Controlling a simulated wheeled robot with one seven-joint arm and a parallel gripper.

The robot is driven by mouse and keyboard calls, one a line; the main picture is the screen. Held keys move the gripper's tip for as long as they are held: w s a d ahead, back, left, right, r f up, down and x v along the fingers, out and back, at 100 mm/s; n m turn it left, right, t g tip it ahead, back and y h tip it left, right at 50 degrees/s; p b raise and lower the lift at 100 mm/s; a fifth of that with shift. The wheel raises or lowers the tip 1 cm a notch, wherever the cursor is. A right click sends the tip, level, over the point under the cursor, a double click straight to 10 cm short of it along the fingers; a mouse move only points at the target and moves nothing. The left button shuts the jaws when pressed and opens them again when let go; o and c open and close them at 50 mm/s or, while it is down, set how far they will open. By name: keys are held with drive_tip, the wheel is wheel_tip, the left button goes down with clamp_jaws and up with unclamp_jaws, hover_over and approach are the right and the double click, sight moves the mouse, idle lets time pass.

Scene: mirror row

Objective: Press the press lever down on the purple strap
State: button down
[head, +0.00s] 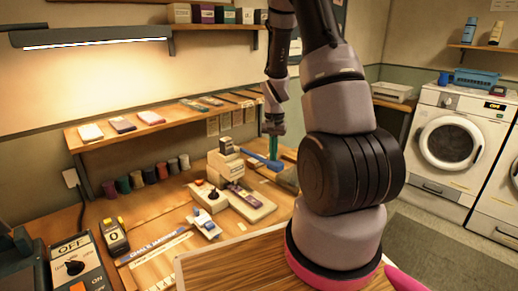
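A small cream press (225,164) stands on the workbench in the middle of the head view. A blue lever (257,157) sticks out from its right side, ending in a rounded blue end. A purple strap (237,187) appears to lie on the press's base, in front of its upright body. My gripper (273,149) points down at the lever, its greenish fingers overlapping the lever's outer part in the picture. I cannot tell whether they touch the lever or whether they are open or shut.
A control box marked OFF (75,266), a yellow-and-black meter (115,237) and several thread spools (148,173) stand on the bench to the left. A shelf (140,131) with flat pieces runs behind. A small white-and-blue device (205,224) sits in front of the press.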

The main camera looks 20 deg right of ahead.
wheel_tip(320, 180, up, 12)
drive_tip(key=shift+r, duration=0.2)
idle(0.7)
idle(0.3)
drive_tip(key=s+a+r+n+t, duration=0.1)
drive_tip(key=s+a+r+t, duration=0.1)
drive_tip(key=s+a+r, duration=0.35)
drive_tip(key=s+a+r+n+t, duration=0.1)
drive_tip(key=s+a+r, duration=0.1)
drive_tip(key=r, duration=0.7)
drive_tip(key=s+a+r+n+t+y, duration=0.1)
drive_tip(key=s+a+r+t, duration=0.3)
drive_tip(key=s, duration=0.8)
drive_tip(key=shift+a+r+n+y, duration=0.45)
drive_tip(key=shift+a+r, duration=0.5)
drive_tip(key=shift+r, duration=0.75)
drive_tip(key=shift+s, duration=0.1)
